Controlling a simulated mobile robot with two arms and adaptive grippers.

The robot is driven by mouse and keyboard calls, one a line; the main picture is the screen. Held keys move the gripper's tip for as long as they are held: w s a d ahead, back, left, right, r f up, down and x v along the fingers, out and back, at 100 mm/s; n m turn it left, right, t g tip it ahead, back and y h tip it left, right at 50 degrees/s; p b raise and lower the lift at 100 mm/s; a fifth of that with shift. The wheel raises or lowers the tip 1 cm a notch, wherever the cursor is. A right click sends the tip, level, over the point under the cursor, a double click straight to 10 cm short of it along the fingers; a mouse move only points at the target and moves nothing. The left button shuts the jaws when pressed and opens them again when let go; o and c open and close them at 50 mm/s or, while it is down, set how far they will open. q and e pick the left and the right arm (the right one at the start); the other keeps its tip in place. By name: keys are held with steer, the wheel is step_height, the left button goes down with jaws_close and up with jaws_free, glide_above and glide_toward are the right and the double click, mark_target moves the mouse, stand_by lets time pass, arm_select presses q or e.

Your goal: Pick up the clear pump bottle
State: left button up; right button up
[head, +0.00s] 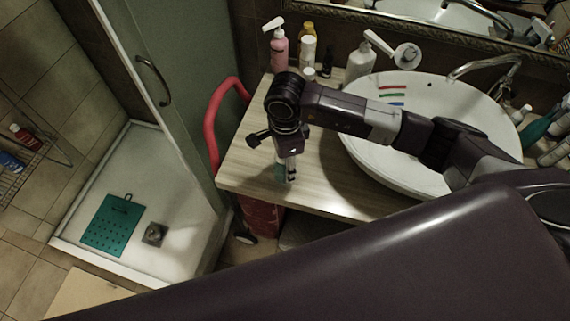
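A pale, greyish see-through bottle (360,64) with a white pump head stands upright at the back of the wooden counter, left of the basin's far rim; it looks like the clear pump bottle. My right arm comes in from the right across the basin. My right gripper (287,172) points down over the front left part of the counter, well apart from this bottle and nearer the front edge. A small teal patch shows beside its fingertips; I cannot tell what it is or whether the fingers are open. My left gripper is not in view.
A pink pump bottle (278,48), a yellow bottle (308,33) and a small dark bottle (327,63) stand at the back left. The white basin (365,150) and tap (485,67) lie right. A red rail (214,130) borders the counter's left; its front left is mostly clear.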

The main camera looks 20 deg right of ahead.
steer(key=c, duration=0.3)
steer(key=shift+r, duration=0.15)
steer(key=shift+c, duration=0.2)
steer(key=shift+w+r+b, duration=0.1)
steer(key=shift+r+b, duration=0.2)
steer(key=shift+r, duration=0.3)
step_height(320, 180, up, 18)
steer(key=n+b, duration=0.5)
steer(key=b, duration=0.4)
step_height(320, 180, down, 19)
steer(key=p, duration=0.4)
steer(key=shift+r+p, duration=0.15)
steer(key=shift+p, duration=0.15)
steer(key=shift+f, duration=0.25)
steer(key=shift+f, duration=0.1)
